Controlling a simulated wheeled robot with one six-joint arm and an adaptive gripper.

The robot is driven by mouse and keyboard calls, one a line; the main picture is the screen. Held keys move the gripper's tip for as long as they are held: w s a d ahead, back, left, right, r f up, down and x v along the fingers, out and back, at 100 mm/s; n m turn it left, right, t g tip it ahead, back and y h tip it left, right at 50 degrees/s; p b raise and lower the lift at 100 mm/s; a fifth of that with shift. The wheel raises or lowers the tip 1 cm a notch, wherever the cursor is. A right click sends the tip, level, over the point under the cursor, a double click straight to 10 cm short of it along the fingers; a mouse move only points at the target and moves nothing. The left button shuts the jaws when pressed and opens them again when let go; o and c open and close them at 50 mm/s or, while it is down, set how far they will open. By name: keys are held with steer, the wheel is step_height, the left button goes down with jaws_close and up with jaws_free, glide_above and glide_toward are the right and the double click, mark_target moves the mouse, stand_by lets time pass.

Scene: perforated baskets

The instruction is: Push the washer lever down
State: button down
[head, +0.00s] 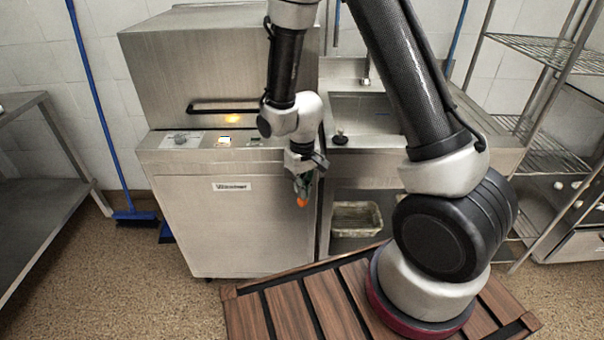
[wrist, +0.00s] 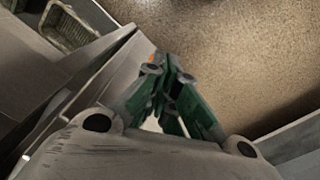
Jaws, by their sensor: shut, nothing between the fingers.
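The washer (head: 228,225) is a steel box machine with a hood (head: 215,65) on top, which looks lowered. A dark bar handle, which looks like the lever (head: 222,107), runs across the hood's lower front. My gripper (head: 302,200) hangs in front of the washer's right front edge, below the control panel, pointing down. It is shut and empty, with green fingers and orange tips. It is apart from the lever, lower and to its right. In the wrist view my gripper's fingers (wrist: 162,65) are together above the brown floor. The lever is not in the wrist view.
A sink counter (head: 375,135) stands right of the washer, with a perforated basket (head: 357,219) below it; the basket also shows in the wrist view (wrist: 68,25). A wire rack (head: 545,50) is at right, a steel table (head: 30,190) at left. The floor (head: 110,290) at front left is clear.

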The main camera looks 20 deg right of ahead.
step_height(320, 180, up, 12)
stand_by(1.0)
steer(key=s+d+r+m+t, duration=0.1)
steer(key=s+d+r+t, duration=0.1)
steer(key=s+d+r, duration=0.5)
steer(key=s+d+r+m+t, duration=0.1)
steer(key=s+d+r+t, duration=0.1)
steer(key=s+d+r, duration=0.6)
steer(key=s+r, duration=0.3)
steer(key=r, duration=0.2)
steer(key=shift+s+r, duration=0.3)
steer(key=shift+s, duration=0.1)
